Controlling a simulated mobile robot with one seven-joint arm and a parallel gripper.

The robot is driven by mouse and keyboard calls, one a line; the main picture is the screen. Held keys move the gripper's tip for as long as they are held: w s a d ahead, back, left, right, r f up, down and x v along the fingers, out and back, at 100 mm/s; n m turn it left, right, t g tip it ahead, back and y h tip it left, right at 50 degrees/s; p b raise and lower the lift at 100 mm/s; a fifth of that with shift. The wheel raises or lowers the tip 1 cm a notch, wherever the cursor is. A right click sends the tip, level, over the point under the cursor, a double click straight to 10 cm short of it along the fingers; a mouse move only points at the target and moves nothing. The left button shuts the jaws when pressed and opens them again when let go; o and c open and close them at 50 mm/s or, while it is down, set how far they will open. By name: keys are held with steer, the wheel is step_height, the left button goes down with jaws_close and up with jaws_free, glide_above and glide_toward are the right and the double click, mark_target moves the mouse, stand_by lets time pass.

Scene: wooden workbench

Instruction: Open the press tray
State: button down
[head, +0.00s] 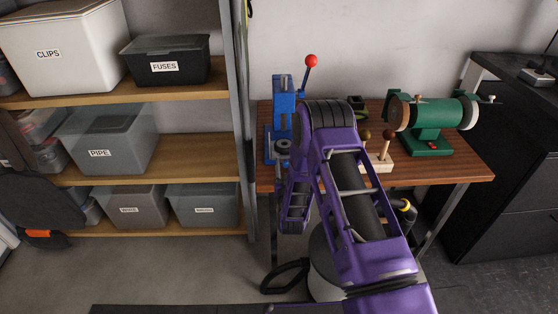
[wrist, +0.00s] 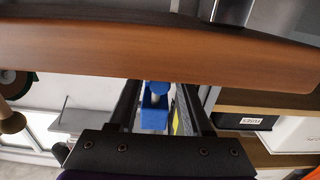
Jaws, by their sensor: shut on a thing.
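The blue press (head: 283,108), with a red-knobbed lever, stands upright at the bench's left end in the head view. My arm covers part of its lower front, and I cannot make out how far out its tray is. Blue parts of the press (wrist: 154,115) show between the fingers in the wrist view. My gripper (wrist: 160,98) has its two dark fingers pointing toward the press, shut on the press tray, with the contact itself not clearly seen.
The workbench's wooden edge (wrist: 120,55) crosses the upturned wrist view close by. A green grinder (head: 432,118) and a wooden stand with pegs (head: 379,160) are right of the press. Shelves with labelled bins (head: 165,60) stand at left.

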steer(key=s, duration=0.3)
steer(key=shift+s, duration=0.2)
steer(key=c, duration=0.7)
jaws_free()
steer(key=shift+o, duration=0.2)
steer(key=shift+s, duration=0.1)
steer(key=s, duration=1.7)
steer(key=shift+b, duration=0.4)
